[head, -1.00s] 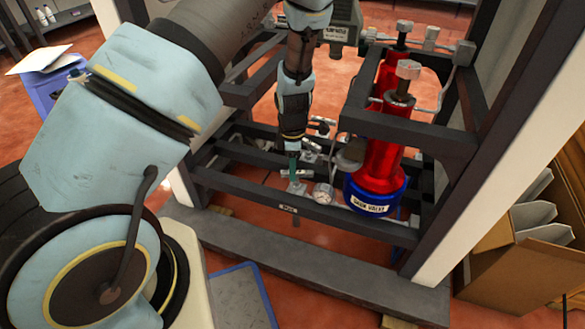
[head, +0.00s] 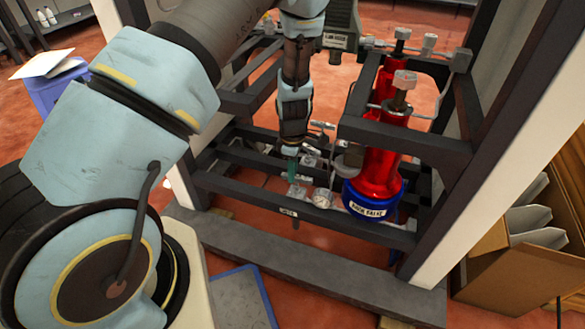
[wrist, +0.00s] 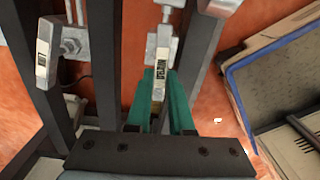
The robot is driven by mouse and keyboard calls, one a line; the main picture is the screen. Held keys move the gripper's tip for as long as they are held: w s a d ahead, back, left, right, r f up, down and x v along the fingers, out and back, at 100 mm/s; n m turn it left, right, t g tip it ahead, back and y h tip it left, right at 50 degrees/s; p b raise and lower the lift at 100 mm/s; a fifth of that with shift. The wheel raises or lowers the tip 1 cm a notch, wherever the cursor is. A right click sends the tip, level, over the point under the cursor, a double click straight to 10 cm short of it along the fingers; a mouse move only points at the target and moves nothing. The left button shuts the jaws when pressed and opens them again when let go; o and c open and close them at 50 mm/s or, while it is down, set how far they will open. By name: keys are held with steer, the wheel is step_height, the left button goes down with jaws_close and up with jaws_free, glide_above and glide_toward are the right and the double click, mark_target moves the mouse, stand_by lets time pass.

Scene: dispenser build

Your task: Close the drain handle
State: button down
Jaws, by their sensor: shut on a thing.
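My gripper (wrist: 160,86) has green fingers, which sit on either side of a silver lever in the wrist view. This lever, which I take for the drain handle (wrist: 163,47), carries a small label near the fingertips. The gripper is shut on it. The lever's lower end is hidden between the fingers. In the head view my gripper (head: 293,170) points down at the low front of the dark frame, left of the red valve. The handle is too small there to tell its angle.
A red cylinder with a blue base labelled as a valve (head: 370,198) stands right of my gripper. A round gauge (head: 322,198) is close by. Dark frame bars (head: 250,199) surround the area. Another labelled lever (wrist: 43,52) is at left in the wrist view. A cardboard box (head: 520,245) stands at right.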

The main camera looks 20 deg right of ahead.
steer(key=shift+m, duration=0.5)
steer(key=c, duration=0.8)
jaws_free()
step_height(320, 180, up, 11)
steer(key=p, duration=0.2)
steer(key=shift+p, duration=0.35)
steer(key=shift+f, duration=0.1)
